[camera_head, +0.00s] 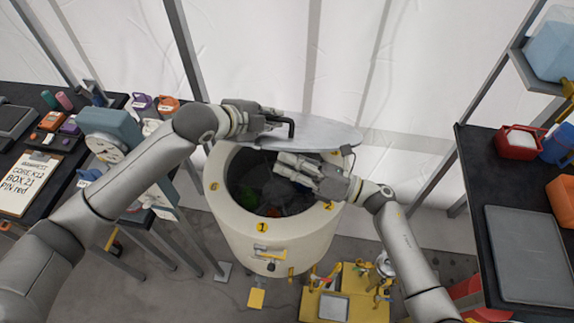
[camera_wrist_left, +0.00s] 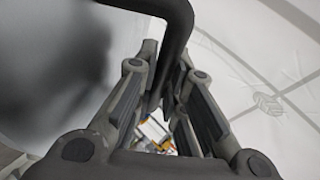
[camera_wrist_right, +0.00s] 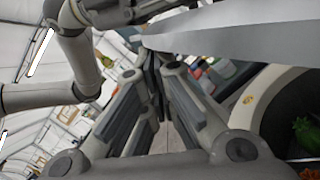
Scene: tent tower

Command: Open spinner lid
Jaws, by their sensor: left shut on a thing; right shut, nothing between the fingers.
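The spinner (camera_head: 272,243) is a cream drum with yellow number marks, standing mid-floor. Its grey metal lid (camera_head: 325,131) is raised and tilted over the back of the opening, so the dark inside shows in the head view. My left gripper (camera_head: 284,126) is shut on the lid's black handle (camera_head: 291,128); the handle also crosses between the fingers in the left wrist view (camera_wrist_left: 172,50). My right gripper (camera_head: 285,165) is shut and empty, over the opening just below the lid. In the right wrist view the lid's edge (camera_wrist_right: 240,38) passes above the fingers and the drum rim (camera_wrist_right: 262,100) is at right.
A black table (camera_head: 60,150) with tools and a clipboard stands at left. A black table (camera_head: 530,255) with a grey tray and bins is at right. A yellow stand (camera_head: 345,295) sits on the floor before the drum. Green and dark things lie inside the drum.

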